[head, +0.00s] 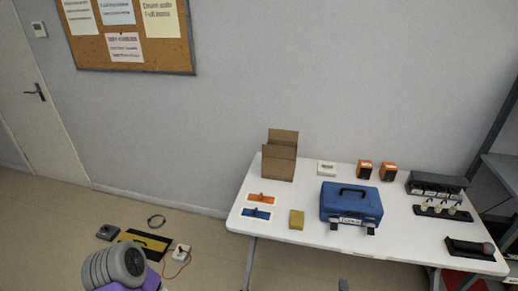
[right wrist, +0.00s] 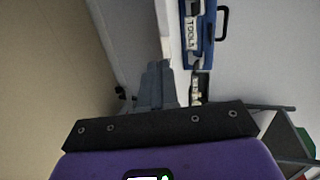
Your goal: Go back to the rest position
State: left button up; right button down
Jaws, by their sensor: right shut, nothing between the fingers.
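My right gripper (head: 343,285) shows only as a small grey tip at the bottom edge of the head view, in front of the white table. In the right wrist view its grey fingers (right wrist: 155,85) are together with nothing between them. The blue toolbox (right wrist: 207,38) is beyond them, to the upper right, apart from the fingers. My left gripper is not in view.
The white table (head: 300,232) carries a blue toolbox (head: 350,203), a cardboard box (head: 279,163), a yellow block (head: 297,219) and orange boxes (head: 365,169). A black and yellow mat (head: 146,243) lies on the floor at left. A grey shelf (head: 502,170) stands at right.

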jog(key=a+f+n+g+y, duration=0.3)
jog(key=a+f+n+y, duration=0.15)
jog(key=a, duration=0.35)
jog(key=s+a+f+n+g+y, duration=0.1)
jog(key=s+a+n+g, duration=0.4)
jog(key=s, duration=0.4)
jog(key=s+a+f+n+g+y, duration=0.1)
jog(key=s+a+f+n+g, duration=0.1)
jog(key=s+a+n+g, duration=0.4)
jog(key=s+n, duration=0.2)
jog(key=s, duration=0.2)
jog(key=shift+s, duration=0.3)
jog(key=shift+a+y, duration=0.1)
jog(key=shift+y, duration=0.15)
